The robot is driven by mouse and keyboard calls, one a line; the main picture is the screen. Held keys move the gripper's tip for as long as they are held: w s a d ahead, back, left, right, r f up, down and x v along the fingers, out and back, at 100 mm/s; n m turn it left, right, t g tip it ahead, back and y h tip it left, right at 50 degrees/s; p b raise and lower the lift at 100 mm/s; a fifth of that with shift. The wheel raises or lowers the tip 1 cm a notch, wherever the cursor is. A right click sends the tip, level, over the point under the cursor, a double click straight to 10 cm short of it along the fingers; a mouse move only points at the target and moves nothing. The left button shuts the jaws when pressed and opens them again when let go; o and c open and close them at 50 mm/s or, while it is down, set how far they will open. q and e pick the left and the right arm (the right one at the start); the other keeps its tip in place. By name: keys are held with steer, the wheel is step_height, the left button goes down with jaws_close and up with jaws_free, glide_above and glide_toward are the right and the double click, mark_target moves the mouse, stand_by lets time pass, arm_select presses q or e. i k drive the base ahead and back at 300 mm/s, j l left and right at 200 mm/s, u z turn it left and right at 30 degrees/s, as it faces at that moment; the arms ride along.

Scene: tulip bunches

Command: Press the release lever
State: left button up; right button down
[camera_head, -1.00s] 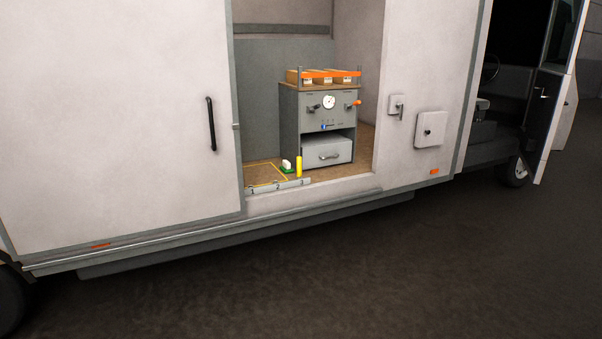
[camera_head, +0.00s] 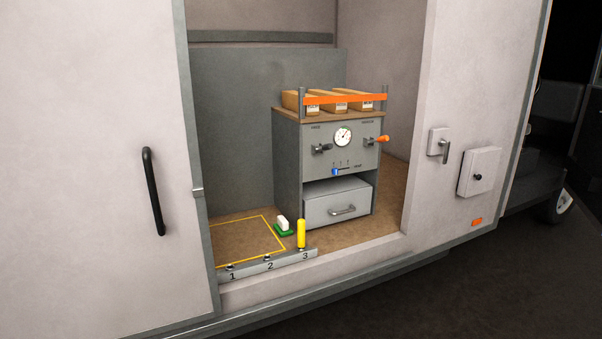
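A grey cabinet (camera_head: 286,170) stands inside the open side doorway of a van. On its front, at the upper right, is a lever with an orange tip (camera_head: 382,139), under a small label that looks like "release". A dark lever (camera_head: 322,148) sits at the upper left of the front, under another small label. A round white gauge (camera_head: 343,137) is between them, and a blue slider (camera_head: 336,171) is below. Neither of my grippers is in view.
Boxes (camera_head: 333,100) stand on the cabinet top behind an orange bar (camera_head: 345,99). A drawer (camera_head: 338,204) is below. A yellow cylinder (camera_head: 301,233) stands at position 3 of a numbered strip (camera_head: 250,268), near a white-and-green block (camera_head: 283,226). The doorway sill (camera_head: 320,274) crosses the front.

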mark_target(329, 145)
steer(key=i+l, duration=0.1)
steer(key=i, duration=2.05)
steer(key=j+u, duration=0.05)
steer(key=j, duration=0.05)
